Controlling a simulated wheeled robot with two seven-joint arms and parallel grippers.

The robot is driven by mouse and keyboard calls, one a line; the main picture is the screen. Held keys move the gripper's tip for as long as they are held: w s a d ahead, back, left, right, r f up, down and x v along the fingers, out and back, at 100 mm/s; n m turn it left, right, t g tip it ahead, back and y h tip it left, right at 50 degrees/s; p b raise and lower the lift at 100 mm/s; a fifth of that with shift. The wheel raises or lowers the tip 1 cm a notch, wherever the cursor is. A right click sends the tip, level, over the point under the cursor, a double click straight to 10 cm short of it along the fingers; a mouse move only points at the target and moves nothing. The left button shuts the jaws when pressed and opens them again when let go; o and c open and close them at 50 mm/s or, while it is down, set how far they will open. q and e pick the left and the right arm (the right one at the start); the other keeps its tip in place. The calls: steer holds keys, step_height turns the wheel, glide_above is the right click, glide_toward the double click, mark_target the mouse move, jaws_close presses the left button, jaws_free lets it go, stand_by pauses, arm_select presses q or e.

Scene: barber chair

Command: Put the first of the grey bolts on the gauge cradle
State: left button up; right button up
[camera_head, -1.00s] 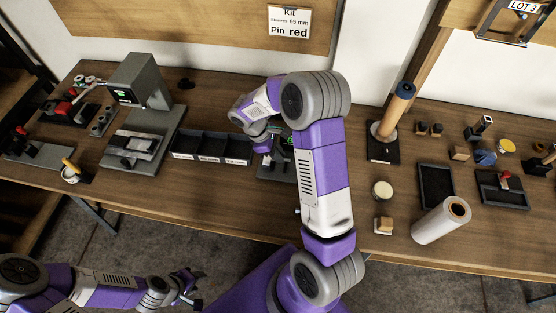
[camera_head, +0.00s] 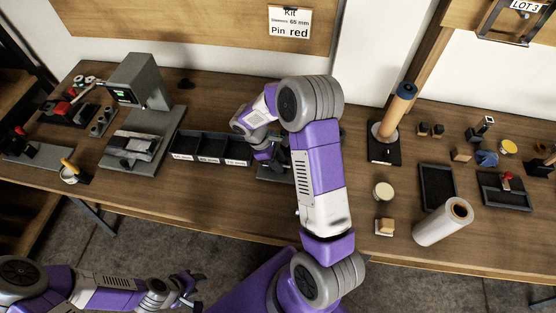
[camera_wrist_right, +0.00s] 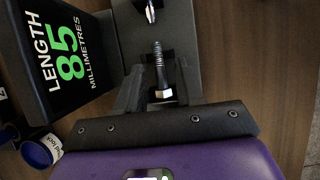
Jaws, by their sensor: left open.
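A grey bolt (camera_wrist_right: 158,62) lies on the dark gauge cradle (camera_wrist_right: 172,57) in the right wrist view, its bright hex head towards my wrist and its threaded shank pointing away. My right gripper (camera_wrist_right: 158,88) has its fingers spread on either side of the bolt, with gaps visible. The gauge display (camera_wrist_right: 65,58) beside it reads "LENGTH 85 MILLIMETRES". In the head view, my right gripper (camera_head: 270,154) is over the gauge base (camera_head: 272,174), and my arm hides most of it. My left gripper (camera_head: 188,287) is open and empty, low in front of the bench.
A black three-part bin (camera_head: 212,149) stands left of the gauge, with a grey machine (camera_head: 140,82) further left. Right are a post on a black base (camera_head: 384,148), a dark tray (camera_head: 437,187) and a white roll (camera_head: 438,224). The front bench strip is mostly clear.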

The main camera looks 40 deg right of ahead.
steer(key=shift+r, duration=0.15)
steer(key=p+v, duration=0.2)
steer(key=v, duration=1)
